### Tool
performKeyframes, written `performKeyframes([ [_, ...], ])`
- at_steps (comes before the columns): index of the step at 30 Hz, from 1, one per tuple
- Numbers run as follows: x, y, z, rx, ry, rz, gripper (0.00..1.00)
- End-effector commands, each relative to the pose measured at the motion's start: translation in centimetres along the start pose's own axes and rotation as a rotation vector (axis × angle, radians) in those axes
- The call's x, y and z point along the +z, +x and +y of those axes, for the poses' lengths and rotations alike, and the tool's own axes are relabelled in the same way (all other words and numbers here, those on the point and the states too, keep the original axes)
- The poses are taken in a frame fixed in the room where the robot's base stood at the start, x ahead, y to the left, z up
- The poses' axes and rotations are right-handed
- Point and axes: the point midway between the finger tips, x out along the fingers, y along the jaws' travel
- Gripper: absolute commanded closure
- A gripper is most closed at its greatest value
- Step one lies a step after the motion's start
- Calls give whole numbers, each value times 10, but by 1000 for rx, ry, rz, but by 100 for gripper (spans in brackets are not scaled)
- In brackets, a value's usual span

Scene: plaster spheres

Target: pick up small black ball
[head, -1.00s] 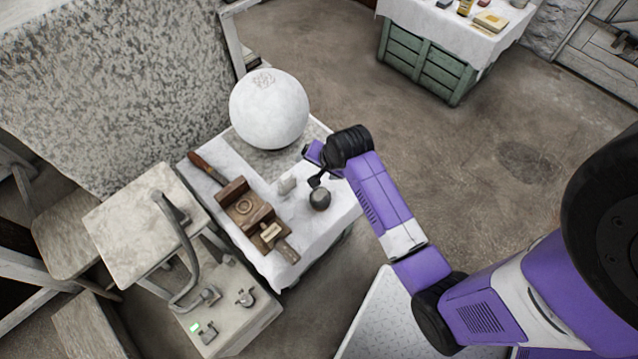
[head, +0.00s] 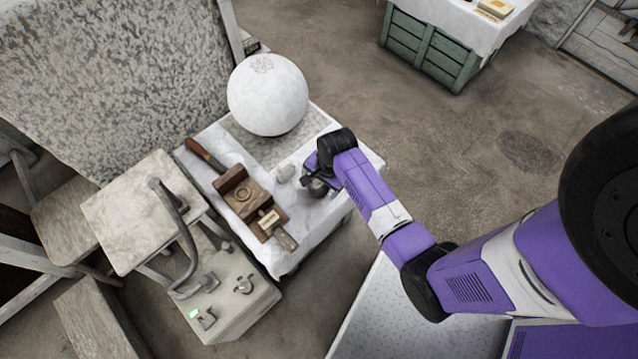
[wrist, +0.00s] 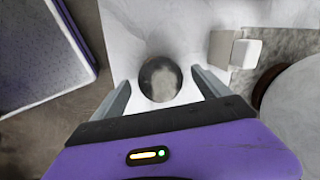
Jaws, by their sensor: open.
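The small black ball (wrist: 160,80) sits on the white cloth of the table, between the two open fingers in the wrist view. There is a gap on each side of it, wider on the right. In the head view the ball (head: 314,187) is mostly hidden by my gripper (head: 318,182), which is over it. In the wrist view my gripper (wrist: 160,97) is open and empty, its fingers on either side of the ball.
A small white block (wrist: 246,53) lies near the right finger. A large white sphere (head: 268,95) stands at the table's back. A wooden tool (head: 243,193) and a brown-handled tool (head: 200,151) lie to the left.

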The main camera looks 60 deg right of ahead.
Motion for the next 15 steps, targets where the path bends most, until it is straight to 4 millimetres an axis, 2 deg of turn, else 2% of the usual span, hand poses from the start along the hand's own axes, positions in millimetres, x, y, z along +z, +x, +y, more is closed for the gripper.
performKeyframes([
  [3,0,8,0,0,0,0,13],
  [10,0,9,0,-1,-1,1,13],
  [11,0,9,0,-1,-1,1,17],
  [15,0,9,0,-1,0,1,45],
])
